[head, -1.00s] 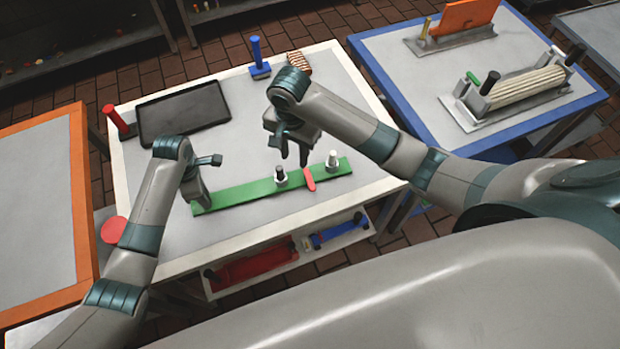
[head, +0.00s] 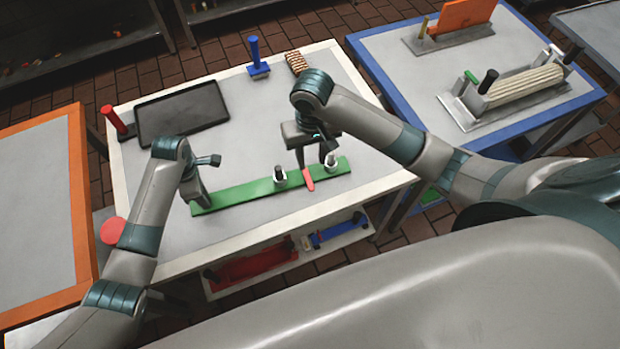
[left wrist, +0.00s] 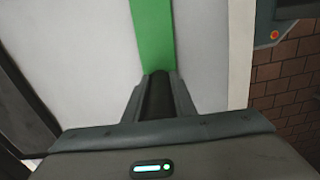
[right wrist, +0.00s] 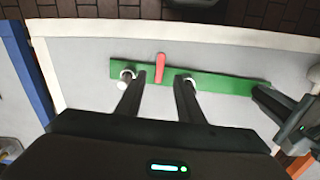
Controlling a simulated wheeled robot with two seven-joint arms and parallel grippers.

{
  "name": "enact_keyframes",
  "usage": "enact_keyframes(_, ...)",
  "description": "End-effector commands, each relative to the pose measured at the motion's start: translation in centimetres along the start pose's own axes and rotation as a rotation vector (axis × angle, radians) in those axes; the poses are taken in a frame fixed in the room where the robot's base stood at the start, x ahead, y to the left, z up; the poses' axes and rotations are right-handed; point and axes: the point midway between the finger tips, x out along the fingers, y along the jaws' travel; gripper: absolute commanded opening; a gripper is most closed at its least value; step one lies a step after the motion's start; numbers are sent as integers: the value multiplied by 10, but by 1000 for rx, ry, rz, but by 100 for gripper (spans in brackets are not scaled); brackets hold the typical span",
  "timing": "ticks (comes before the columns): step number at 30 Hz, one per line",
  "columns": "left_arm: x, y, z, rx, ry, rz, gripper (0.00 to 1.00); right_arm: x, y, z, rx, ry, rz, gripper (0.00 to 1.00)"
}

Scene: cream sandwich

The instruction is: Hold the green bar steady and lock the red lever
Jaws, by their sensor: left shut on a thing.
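The green bar (head: 238,193) lies across the front of the white-edged table; it also shows in the left wrist view (left wrist: 152,35) and the right wrist view (right wrist: 225,84). My left gripper (head: 196,201) is shut on its left end. The red lever (head: 308,180) sits on the bar between two short posts. In the right wrist view the lever (right wrist: 160,67) points away between my right gripper's fingers. My right gripper (right wrist: 160,88) is open above the bar, its two fingers apart, one near each post. The head view does not show clearly whether it touches the lever.
A left post (head: 280,176) and a right post (head: 330,162) stand on the bar close to the lever. The table's middle is clear.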

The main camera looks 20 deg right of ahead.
Motion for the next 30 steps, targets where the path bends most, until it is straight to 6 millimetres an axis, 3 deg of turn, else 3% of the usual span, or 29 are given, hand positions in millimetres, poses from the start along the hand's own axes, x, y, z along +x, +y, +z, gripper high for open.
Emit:
enact_keyframes(1, 8, -7, -6, -5, 13, -16, 0, 2, 0, 0, 0, 0, 0, 34)
enact_keyframes(11, 8, -7, -6, -5, 12, -16, 0, 19, 0, 0, 2, -3, 0, 34)
enact_keyframes(30, 8, -7, -5, -4, 10, -16, 0, 112, 0, 0, 2, -2, 1, 34)
